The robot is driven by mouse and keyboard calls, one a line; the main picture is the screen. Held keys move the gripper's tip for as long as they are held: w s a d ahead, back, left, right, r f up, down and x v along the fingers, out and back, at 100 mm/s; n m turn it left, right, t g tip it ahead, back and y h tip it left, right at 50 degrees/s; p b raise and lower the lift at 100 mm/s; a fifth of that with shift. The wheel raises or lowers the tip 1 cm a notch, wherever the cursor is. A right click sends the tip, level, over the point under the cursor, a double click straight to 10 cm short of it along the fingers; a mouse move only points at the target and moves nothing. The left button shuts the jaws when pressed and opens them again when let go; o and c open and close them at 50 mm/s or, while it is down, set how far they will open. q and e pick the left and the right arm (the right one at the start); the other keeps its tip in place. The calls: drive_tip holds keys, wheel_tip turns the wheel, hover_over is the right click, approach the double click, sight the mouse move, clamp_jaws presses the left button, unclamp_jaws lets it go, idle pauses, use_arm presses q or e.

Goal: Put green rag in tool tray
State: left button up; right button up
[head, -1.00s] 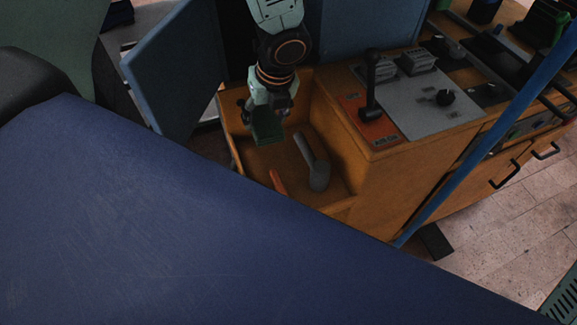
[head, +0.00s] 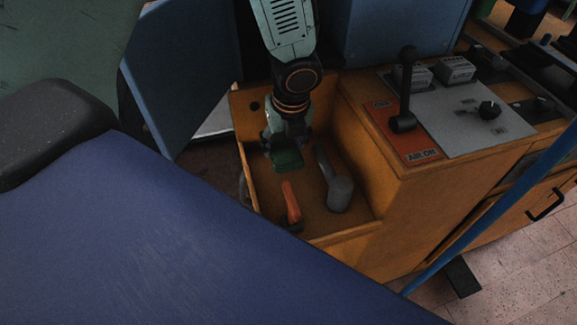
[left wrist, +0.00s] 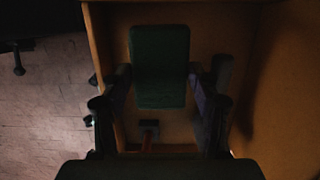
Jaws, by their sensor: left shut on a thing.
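The green rag (head: 288,160) is a dark green folded block in the head view. It also shows in the left wrist view (left wrist: 160,62). My left gripper (head: 286,146) is shut on the rag and holds it inside the walls of the tool tray. The tool tray (head: 345,236) is an open orange-brown wooden box. Whether the rag touches the tray floor is unclear. My right gripper is not in view.
In the tray lie an orange-handled tool (head: 291,203) and a grey tool (head: 340,192). To the right stands a wooden cabinet with a control panel (head: 455,108) and a black lever (head: 405,90). A blue surface (head: 200,240) fills the lower left.

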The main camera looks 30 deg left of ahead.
sight(284, 159)
use_arm(q)
drive_tip(key=shift+a+f, duration=0.1)
drive_tip(key=shift+f, duration=0.45)
drive_tip(key=shift+s+f+b, duration=0.15)
drive_tip(key=shift+f+b, duration=0.1)
drive_tip(key=shift+b, duration=0.1)
drive_tip(key=x, duration=0.1)
drive_tip(key=b+x, duration=0.2)
drive_tip(key=shift+d+f, duration=0.1)
drive_tip(key=shift+d, duration=0.2)
drive_tip(key=shift+f, duration=0.2)
drive_tip(key=shift+s+r, duration=0.15)
drive_tip(key=shift+r, duration=0.05)
drive_tip(key=shift+f, duration=0.1)
drive_tip(key=o, duration=0.9)
drive_tip(key=shift+f, duration=0.15)
drive_tip(key=o, duration=0.3)
